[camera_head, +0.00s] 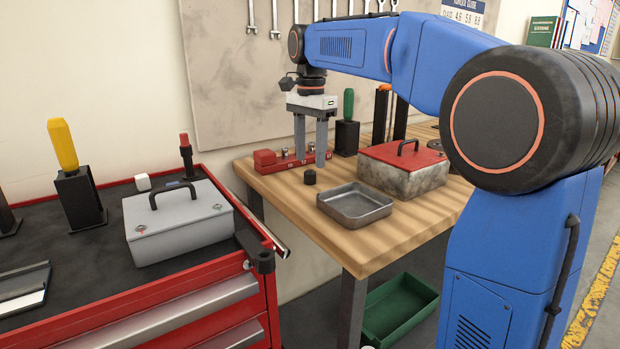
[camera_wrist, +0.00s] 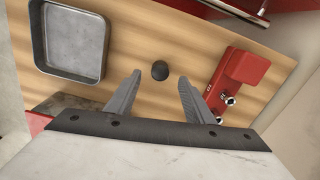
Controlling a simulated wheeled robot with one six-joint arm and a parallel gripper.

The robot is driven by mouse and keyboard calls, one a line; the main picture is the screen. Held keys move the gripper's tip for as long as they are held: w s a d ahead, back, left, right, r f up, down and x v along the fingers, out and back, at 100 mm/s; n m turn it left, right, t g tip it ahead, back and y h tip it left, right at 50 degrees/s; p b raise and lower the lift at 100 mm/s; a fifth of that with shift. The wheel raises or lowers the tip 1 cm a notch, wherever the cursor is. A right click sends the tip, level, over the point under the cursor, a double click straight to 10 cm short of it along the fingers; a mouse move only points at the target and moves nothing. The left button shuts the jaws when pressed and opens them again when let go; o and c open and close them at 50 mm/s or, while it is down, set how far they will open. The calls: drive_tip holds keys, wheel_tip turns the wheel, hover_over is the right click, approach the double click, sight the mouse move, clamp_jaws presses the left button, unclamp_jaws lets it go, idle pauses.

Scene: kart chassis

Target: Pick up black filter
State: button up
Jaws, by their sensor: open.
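The black filter (camera_head: 310,177) is a small dark cylinder standing on the wooden bench, in front of the red socket rail and left of the metal tray. My gripper (camera_head: 311,161) points down above the bench with its two grey fingers apart and nothing between them. In the head view the filter shows just below the fingertips. In the wrist view the filter (camera_wrist: 160,70) lies a little beyond the open fingertips (camera_wrist: 160,76), roughly centred between them. Nothing hides it.
The metal tray (camera_head: 376,216) is right of the filter. The red holder (camera_head: 266,161) with metal sockets stands close behind. A red-lidded metal box (camera_head: 376,178) and a green-handled tool (camera_head: 348,105) are farther right. The red cart (camera_head: 259,293) with a grey box (camera_head: 180,245) is at left.

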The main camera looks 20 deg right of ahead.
sight(310, 171)
drive_tip(key=shift+f, duration=2.2)
drive_tip(key=c, duration=1.1)
drive_tip(key=shift+r, duration=0.1)
